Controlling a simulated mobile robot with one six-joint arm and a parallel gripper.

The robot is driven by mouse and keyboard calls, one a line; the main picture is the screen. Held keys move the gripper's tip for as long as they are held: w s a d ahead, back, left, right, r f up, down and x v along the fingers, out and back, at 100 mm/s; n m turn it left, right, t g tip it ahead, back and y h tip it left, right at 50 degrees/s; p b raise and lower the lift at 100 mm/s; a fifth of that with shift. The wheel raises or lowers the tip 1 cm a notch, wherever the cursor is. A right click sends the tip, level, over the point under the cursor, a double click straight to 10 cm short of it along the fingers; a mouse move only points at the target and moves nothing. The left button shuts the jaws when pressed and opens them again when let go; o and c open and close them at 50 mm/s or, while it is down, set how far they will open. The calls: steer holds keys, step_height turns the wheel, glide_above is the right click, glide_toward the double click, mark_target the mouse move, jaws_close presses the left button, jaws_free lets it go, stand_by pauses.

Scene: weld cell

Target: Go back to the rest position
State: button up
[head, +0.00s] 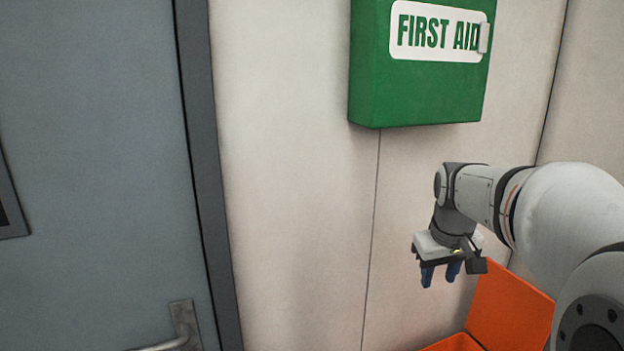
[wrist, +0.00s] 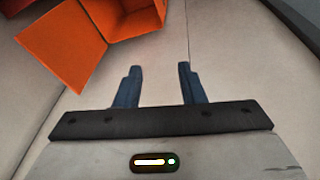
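My gripper (head: 440,275) hangs from my arm with its blue fingers pointing down, in front of the pale wall at the right of the head view. In the wrist view my gripper (wrist: 160,84) shows two blue fingers spread apart with an empty gap between them. It is open and holds nothing. Only wall panel shows behind the gap, and the fingers touch nothing that I can see.
A green first aid box (head: 420,95) hangs on the wall above my gripper. An orange open container (head: 508,305) lies below right; it also shows in the wrist view (wrist: 65,45). A grey door (head: 95,180) with a handle (head: 183,325) is at left. Bare wall lies between.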

steer(key=s+a+f, duration=0.4)
steer(key=s, duration=0.5)
steer(key=s+a+f+m+y+b, duration=0.1)
steer(key=s+a+f, duration=0.3)
steer(key=s, duration=0.5)
steer(key=shift+s+a+f+m+t, duration=0.25)
steer(key=shift+a+f+m+t, duration=0.05)
steer(key=shift+a, duration=0.25)
steer(key=shift+s, duration=0.1)
